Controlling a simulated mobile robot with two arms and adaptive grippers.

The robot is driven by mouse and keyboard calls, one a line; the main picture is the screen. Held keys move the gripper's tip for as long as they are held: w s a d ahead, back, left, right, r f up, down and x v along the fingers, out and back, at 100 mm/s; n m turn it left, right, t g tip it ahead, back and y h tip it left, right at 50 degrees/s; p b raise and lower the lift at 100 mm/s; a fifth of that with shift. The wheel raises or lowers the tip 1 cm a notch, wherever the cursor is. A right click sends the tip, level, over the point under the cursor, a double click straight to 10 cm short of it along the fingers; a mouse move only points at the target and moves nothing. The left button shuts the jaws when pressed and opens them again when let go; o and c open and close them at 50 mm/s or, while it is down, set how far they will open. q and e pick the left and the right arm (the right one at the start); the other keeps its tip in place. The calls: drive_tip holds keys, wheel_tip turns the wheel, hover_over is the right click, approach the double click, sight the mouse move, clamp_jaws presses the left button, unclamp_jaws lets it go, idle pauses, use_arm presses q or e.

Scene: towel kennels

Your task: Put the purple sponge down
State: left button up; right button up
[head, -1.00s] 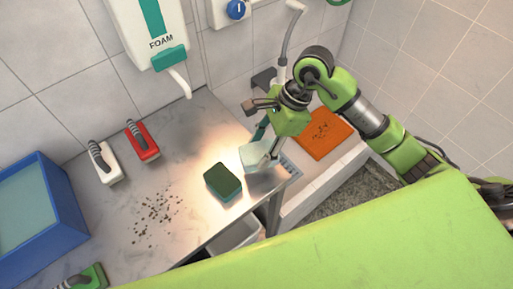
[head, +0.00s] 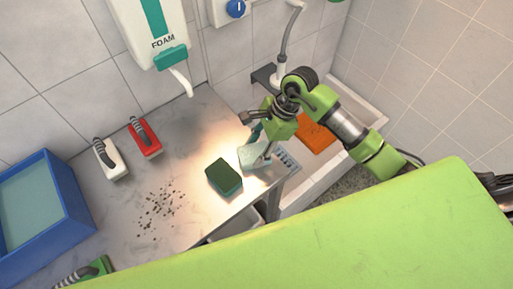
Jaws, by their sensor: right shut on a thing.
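My right gripper (head: 258,146) is shut on a pale, whitish block (head: 252,157), partly hidden by the fingers. The block is over the right end of the grey counter (head: 195,130), close to the right of a dark green sponge (head: 223,178). I cannot tell whether the block touches the counter. No thing in view looks purple. My left gripper is not in view.
A red brush (head: 145,139), a white brush (head: 111,159), a green brush (head: 92,272) and a blue bin (head: 70,205) are at the left. Dark crumbs (head: 160,210) lie mid-counter.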

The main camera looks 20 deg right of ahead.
drive_tip(key=o, duration=1)
drive_tip(key=shift+r+p, duration=0.25)
drive_tip(key=shift+p, duration=0.1)
drive_tip(key=shift+w+d+r+b, duration=0.1)
drive_tip(key=shift+d+r+b, duration=0.15)
drive_tip(key=shift+b, duration=0.15)
drive_tip(key=shift+b+v, duration=1.8)
drive_tip(key=shift+v, duration=3.8)
drive_tip(key=shift+a, duration=0.15)
